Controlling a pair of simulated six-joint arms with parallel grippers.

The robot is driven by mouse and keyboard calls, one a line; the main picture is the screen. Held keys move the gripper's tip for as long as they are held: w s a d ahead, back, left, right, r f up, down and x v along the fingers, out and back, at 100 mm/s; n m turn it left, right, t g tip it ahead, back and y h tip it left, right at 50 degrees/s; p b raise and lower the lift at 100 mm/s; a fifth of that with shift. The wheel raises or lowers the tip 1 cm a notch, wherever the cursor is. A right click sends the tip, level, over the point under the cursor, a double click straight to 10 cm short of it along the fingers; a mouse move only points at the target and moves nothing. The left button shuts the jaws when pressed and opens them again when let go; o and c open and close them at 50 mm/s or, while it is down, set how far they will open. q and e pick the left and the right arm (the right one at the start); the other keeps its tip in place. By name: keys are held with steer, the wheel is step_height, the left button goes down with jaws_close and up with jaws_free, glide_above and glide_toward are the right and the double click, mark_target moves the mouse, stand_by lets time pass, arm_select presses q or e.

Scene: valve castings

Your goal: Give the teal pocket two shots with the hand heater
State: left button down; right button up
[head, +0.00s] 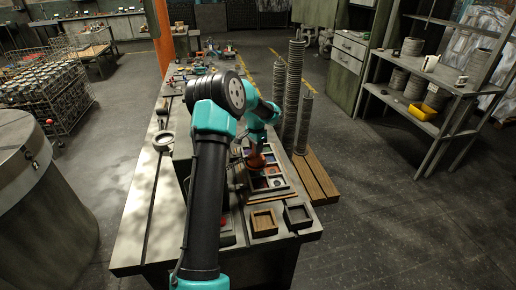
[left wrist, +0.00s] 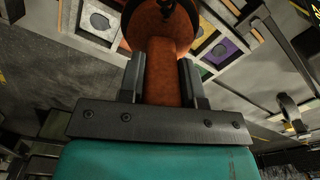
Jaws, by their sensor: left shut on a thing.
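My left gripper (left wrist: 163,80) is shut on the orange-brown hand heater (left wrist: 161,72), with one finger on each side of its round shaft. The heater's wider round part shows at the top of the left wrist view. In the head view the heater (head: 256,160) hangs from my left gripper over the tray of pockets (head: 286,189). Coloured pockets show around it, including a purple pocket (left wrist: 221,51) in the left wrist view. I cannot pick out the teal pocket; the heater and arm hide part of the tray. My right gripper is not in view.
Two small open boxes, one tan-floored (head: 263,223) and one dark (head: 298,216), stand at the near right of the bench (head: 135,226). Tall stacks of rings (head: 293,90) stand on a wooden pallet (head: 317,180) right of the tray. The bench's left side is mostly clear.

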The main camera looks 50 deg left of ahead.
arm_select(q)
steer(key=shift+f, duration=0.15)
steer(key=shift+f, duration=1.85)
steer(key=shift+f, duration=0.25)
stand_by(2.8)
steer(key=shift+r, duration=0.15)
steer(key=shift+r, duration=2.4)
steer(key=shift+f, duration=0.3)
